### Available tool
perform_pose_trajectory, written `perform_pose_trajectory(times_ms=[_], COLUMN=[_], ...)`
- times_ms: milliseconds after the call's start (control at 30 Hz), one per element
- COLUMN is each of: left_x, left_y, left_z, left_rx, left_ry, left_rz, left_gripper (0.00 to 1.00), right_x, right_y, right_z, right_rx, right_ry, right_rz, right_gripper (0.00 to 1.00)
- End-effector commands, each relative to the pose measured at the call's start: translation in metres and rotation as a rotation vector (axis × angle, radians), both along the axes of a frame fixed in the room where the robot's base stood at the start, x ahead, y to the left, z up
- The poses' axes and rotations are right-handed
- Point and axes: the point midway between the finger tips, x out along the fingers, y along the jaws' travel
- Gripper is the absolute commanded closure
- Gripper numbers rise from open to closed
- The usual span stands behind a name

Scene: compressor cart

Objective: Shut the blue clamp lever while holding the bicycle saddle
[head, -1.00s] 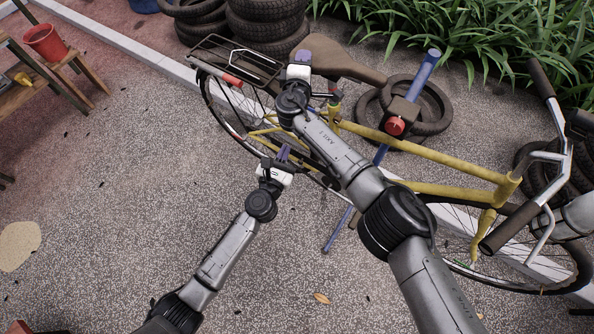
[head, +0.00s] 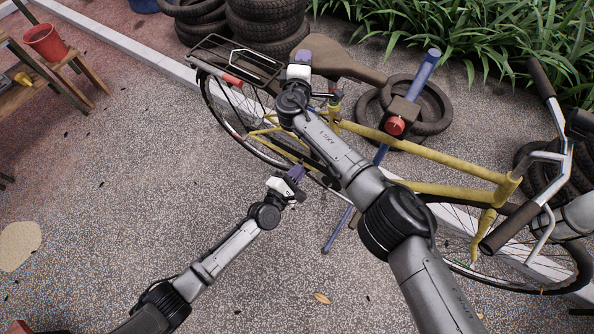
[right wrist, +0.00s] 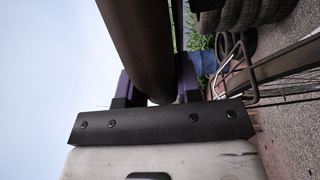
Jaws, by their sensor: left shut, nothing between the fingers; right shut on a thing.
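The brown bicycle saddle (head: 345,62) sits on top of the yellow bicycle (head: 430,153). My right gripper (head: 303,56) is shut on the saddle at its left end; in the right wrist view the saddle (right wrist: 142,40) lies between the purple fingers of that gripper (right wrist: 157,82). My left gripper (head: 297,173) is shut and empty, below the frame near the rear wheel, apart from the saddle. The seat-post area (head: 335,98) shows small red and dark parts, partly hidden by my right arm. I cannot clearly make out a blue clamp lever there.
A blue stand post (head: 427,68) with a dark clamp block and red knob (head: 395,126) rises beside the frame. A rear rack (head: 236,60) is at left. Tyres (head: 262,20) are stacked behind. Open paved ground (head: 130,190) lies to the left.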

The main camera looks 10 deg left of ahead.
Motion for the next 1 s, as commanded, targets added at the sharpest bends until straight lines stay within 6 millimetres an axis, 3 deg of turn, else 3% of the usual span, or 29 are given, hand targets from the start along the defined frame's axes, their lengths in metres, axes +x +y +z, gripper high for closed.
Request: perform_pose_trajectory(times_ms=[200,233,533,1000], left_x=[0.000,0.000,0.000,0.000], left_y=[0.000,0.000,0.000,0.000], left_z=[0.000,0.000,0.000,0.000], left_rx=[0.007,0.007,0.005,0.005], left_ry=[-0.002,-0.002,-0.002,-0.002], left_rz=[-0.002,-0.002,-0.001,-0.001], left_gripper=[1.00,1.00,1.00,1.00], right_x=[0.001,0.001,0.000,-0.010], right_y=[-0.001,-0.001,0.000,0.000], right_z=[0.001,0.001,0.000,-0.001], right_rx=[-0.002,-0.002,-0.001,0.001], right_ry=[-0.002,-0.002,-0.001,0.000], right_rz=[-0.002,-0.002,-0.001,0.002], right_gripper=[0.97,0.66,0.38,0.38])
